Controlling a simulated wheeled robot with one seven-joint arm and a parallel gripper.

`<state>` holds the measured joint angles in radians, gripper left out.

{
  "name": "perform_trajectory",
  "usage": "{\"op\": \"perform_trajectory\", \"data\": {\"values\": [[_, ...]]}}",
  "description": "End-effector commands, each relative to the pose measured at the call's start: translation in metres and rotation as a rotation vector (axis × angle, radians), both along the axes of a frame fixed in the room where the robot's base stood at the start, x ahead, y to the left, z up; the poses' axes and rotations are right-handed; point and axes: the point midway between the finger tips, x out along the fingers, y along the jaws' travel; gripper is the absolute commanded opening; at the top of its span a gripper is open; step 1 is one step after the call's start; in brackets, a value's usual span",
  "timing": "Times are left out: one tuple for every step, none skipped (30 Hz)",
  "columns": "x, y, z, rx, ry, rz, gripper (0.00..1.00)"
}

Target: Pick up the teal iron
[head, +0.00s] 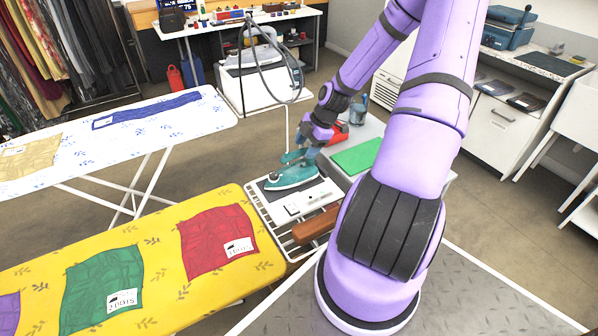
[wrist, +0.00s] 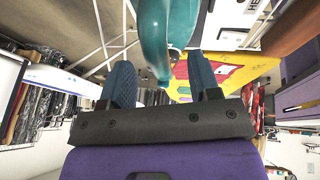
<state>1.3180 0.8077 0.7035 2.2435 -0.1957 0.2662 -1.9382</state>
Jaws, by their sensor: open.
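The teal iron (head: 291,178) sits on the wire rack (head: 262,208) at the end of the yellow ironing board. My gripper (head: 297,156) is just above the iron, at its handle. In the wrist view the iron (wrist: 164,32) fills the top middle, and its teal handle reaches down into the gap between the two blue fingers of my gripper (wrist: 161,80). The fingers are apart, one on each side of the handle. I cannot tell whether either one touches it.
A brown wooden block (head: 314,226) lies on the rack by the iron. A green mat (head: 356,156) and a red thing (head: 338,133) are behind it. The yellow ironing board (head: 165,255) holds coloured cloths. A white ironing board (head: 185,128) stands behind.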

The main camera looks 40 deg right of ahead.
Motion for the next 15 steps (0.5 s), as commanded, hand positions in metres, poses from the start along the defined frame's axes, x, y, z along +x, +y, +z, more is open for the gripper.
{"op": "perform_trajectory", "data": {"values": [[0.001,0.002,-0.003,0.001,0.001,0.002,0.56],[0.003,0.003,-0.006,0.002,0.001,0.003,0.56],[0.004,0.005,-0.01,0.002,0.001,0.003,0.56],[0.006,0.006,-0.013,0.002,0.001,0.003,0.56],[0.007,0.008,-0.017,0.002,0.002,0.003,0.56],[0.009,0.009,-0.022,0.002,0.002,0.003,0.56],[0.01,0.011,-0.026,0.002,0.001,0.003,0.56],[0.012,0.012,-0.029,0.002,0.002,0.003,0.56],[0.013,0.013,-0.034,0.002,0.002,0.002,0.56],[0.014,0.015,-0.037,0.002,0.001,0.002,0.56],[0.015,0.016,-0.039,0.002,0.001,0.002,0.56],[0.015,0.016,-0.042,0.002,0.001,0.002,0.56],[0.015,0.017,-0.043,0.001,0.002,0.001,0.56],[0.016,0.017,-0.044,0.001,0.001,0.001,0.56],[0.016,0.017,-0.045,0.0,0.001,0.0,0.56]]}}
